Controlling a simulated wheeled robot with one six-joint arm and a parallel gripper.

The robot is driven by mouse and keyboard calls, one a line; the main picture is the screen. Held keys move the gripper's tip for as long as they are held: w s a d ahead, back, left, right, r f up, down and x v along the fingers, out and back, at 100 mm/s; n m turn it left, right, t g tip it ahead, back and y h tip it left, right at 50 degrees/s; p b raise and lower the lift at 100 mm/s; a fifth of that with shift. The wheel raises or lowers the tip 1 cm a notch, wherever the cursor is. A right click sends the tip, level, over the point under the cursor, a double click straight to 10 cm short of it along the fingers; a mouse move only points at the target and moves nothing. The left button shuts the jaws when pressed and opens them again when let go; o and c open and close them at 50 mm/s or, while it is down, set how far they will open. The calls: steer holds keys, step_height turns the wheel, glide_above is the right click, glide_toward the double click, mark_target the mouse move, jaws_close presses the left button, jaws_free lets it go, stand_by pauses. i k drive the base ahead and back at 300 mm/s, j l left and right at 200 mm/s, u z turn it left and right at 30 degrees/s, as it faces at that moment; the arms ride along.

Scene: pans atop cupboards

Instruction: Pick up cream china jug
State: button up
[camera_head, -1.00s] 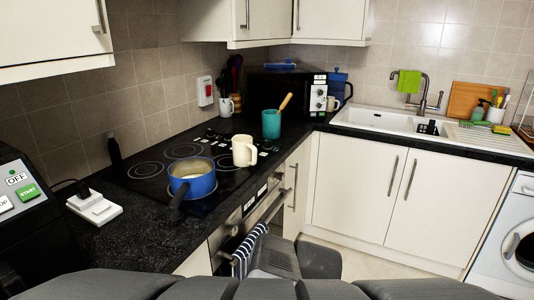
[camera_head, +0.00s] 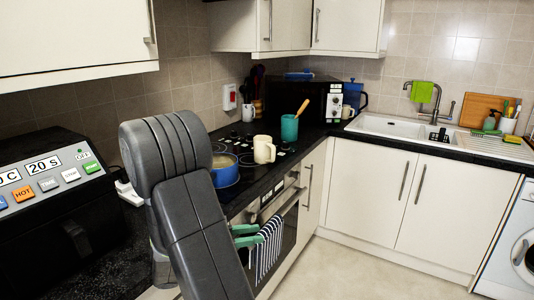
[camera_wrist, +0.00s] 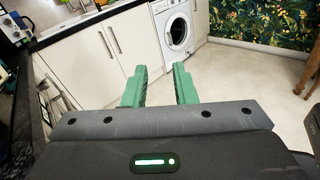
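The cream china jug (camera_head: 264,149) stands upright on the black hob in the head view, between the blue pan (camera_head: 225,176) and the teal pot (camera_head: 289,128). My gripper (camera_head: 257,235) is low in front of the oven door, below the counter edge and apart from the jug. Its two green fingers also show in the wrist view (camera_wrist: 159,86), spread apart with nothing between them. My arm hides part of the blue pan. I cannot make out the jug for sure in the wrist view.
A striped towel (camera_head: 269,246) hangs on the oven handle close to my fingers. A black appliance with buttons (camera_head: 52,200) stands at the left. A black microwave (camera_head: 292,98) is at the back corner. The floor (camera_head: 364,268) to the right is clear.

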mark_target(265, 151)
steer(key=i+l, duration=0.55)
steer(key=l, duration=0.15)
steer(key=i+l, duration=0.6)
steer(key=i+l+u, duration=0.2)
steer(key=u, duration=0.25)
steer(key=i+l+u, duration=0.15)
steer(key=u, duration=0.25)
steer(key=l+u, duration=0.45)
steer(key=i+u, duration=0.25)
steer(key=i, duration=0.2)
